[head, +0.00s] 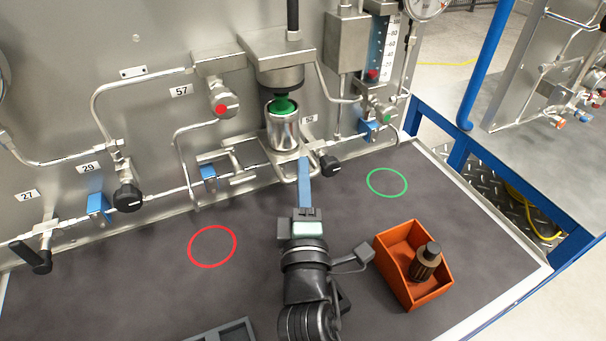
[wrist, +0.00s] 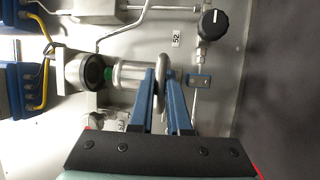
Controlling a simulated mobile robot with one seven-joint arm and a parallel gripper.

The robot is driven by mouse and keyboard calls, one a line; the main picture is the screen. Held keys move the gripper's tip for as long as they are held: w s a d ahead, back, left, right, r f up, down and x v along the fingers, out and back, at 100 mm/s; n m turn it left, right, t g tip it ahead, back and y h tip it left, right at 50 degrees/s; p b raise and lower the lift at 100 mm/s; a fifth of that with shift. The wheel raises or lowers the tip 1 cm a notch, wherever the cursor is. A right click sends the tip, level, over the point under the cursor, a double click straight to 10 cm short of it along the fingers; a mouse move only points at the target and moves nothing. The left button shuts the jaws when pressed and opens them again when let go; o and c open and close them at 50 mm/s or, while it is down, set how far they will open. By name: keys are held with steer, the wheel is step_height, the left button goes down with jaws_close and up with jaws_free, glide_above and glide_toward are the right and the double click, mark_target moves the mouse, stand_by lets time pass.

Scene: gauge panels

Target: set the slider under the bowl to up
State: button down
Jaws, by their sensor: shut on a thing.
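The bowl (head: 282,128) is a steel cup below a grey block on the panel, and a green part (head: 283,104) shows between them. In the wrist view the bowl (wrist: 130,77) lies sideways, just left of my fingers. The slider under it has a bent steel bar as its handle (head: 286,180); the bar also shows in the wrist view (wrist: 162,62). My gripper (head: 304,165) reaches up from the front with blue fingers. In the wrist view my gripper (wrist: 161,82) has one finger on each side of the bar and is shut on it. The grip itself is partly hidden in the head view.
A black knob (head: 330,165) stands close to the right of my fingers, with another (head: 128,197) further left. An orange bin (head: 402,262) with a dark knobbed part in it stands on the bench at right. Red (head: 212,246) and green (head: 387,183) rings mark empty bench areas.

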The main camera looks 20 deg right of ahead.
steer(key=shift+r, duration=0.1)
step_height(320, 180, up, 6)
steer(key=p, duration=0.5)
steer(key=shift+p, duration=0.3)
steer(key=c, duration=0.9)
jaws_free()
steer(key=shift+f, duration=0.25)
steer(key=shift+s+f, duration=0.2)
steer(key=shift+b+v, duration=2.4)
steer(key=shift+v, duration=3.9)
